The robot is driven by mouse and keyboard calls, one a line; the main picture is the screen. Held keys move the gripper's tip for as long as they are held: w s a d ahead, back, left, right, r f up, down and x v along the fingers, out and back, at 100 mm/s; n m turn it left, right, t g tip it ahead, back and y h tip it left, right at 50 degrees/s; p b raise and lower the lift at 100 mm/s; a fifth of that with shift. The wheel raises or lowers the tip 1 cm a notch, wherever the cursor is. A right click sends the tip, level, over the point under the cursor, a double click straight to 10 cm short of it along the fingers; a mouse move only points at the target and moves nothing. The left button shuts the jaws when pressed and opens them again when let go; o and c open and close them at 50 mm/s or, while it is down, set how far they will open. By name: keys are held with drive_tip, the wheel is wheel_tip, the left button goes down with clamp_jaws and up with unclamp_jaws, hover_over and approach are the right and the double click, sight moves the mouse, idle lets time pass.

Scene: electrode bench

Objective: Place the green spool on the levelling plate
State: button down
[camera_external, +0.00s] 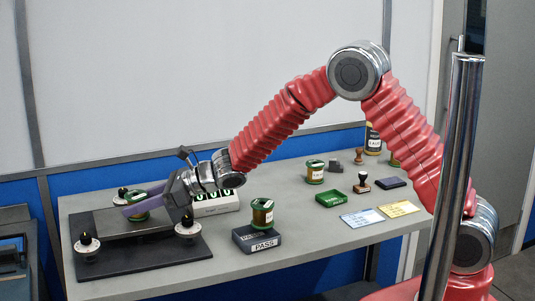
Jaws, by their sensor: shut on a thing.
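My gripper (137,203) reaches in from the right at the left of the bench, with its purple fingers shut on a green spool (134,197). The fingers hide much of the spool; green parts show above and below them. The levelling plate (112,228) is a flat grey slab over a dark base, with round pale feet with black knobs around it. The held spool is over the plate. I cannot tell whether its underside touches the plate.
A similar green-topped spool (262,213) stands on a dark PASS block (257,238), right of the plate. A white display box (216,205) is behind my gripper.

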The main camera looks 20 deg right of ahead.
drive_tip(key=shift+r, duration=0.1)
drive_tip(key=c, duration=1.1)
unclamp_jaws()
drive_tip(key=v, duration=1.2)
